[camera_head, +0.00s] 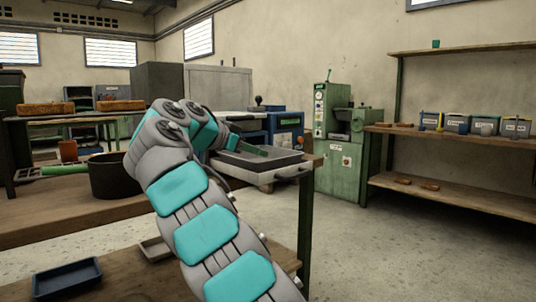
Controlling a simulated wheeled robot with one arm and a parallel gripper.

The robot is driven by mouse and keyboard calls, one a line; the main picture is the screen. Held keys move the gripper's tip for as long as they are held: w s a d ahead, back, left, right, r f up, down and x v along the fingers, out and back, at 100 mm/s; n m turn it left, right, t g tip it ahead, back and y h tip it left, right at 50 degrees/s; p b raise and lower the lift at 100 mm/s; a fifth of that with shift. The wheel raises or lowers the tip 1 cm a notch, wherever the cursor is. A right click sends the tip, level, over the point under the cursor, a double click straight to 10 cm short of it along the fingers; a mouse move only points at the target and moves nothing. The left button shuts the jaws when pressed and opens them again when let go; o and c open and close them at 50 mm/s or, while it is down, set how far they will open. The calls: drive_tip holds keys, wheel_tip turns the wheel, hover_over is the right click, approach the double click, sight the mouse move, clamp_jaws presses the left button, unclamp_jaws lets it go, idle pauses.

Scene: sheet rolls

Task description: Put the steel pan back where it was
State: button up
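A shallow grey rectangular pan (276,177), which looks like the steel pan, is at the right end of the wooden table. A darker flat surface shows within its rim. My arm reaches up from the bottom middle and bends right toward it. My gripper (268,152) is at the pan's far side, above or at its rim. I cannot tell whether it touches the pan or whether its small fingers are open or shut. My arm hides the pan's left end and part of the table.
A dark round pot (108,177) stands on the table left of my arm. A dark blue tray (67,279) and a small grey tray (156,249) are on the nearer lower surface. A green machine (340,140) and a shelf with bins (456,124) stand right. Floor at right is clear.

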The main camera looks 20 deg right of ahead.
drive_tip(key=shift+s+a+r, duration=0.2)
drive_tip(key=shift+s+a, duration=0.1)
drive_tip(key=shift+a, duration=0.3)
drive_tip(key=shift+s+d, duration=0.3)
drive_tip(key=shift+s, duration=0.05)
drive_tip(key=s+d+f+n+g+y, duration=0.2)
drive_tip(key=s+f+n+y, duration=0.15)
drive_tip(key=s+f, duration=0.55)
drive_tip(key=s+d+f+n+g+y, duration=0.2)
drive_tip(key=s+d+f+n, duration=0.15)
drive_tip(key=s+f, duration=0.55)
drive_tip(key=s+a+f+n+g+y, duration=0.1)
drive_tip(key=s+a+f+n+y, duration=0.1)
drive_tip(key=s+a+f, duration=0.3)
drive_tip(key=s+a+f+n+g+y, duration=0.1)
drive_tip(key=s+a+f, duration=0.5)
drive_tip(key=s, duration=0.8)
drive_tip(key=s+a+f+n+g+y, duration=0.1)
drive_tip(key=s+a+f+n+y, duration=0.3)
drive_tip(key=s+f, duration=0.5)
drive_tip(key=shift+s+a+n, duration=0.4)
drive_tip(key=shift+a+n, duration=0.1)
drive_tip(key=shift+a, duration=0.2)
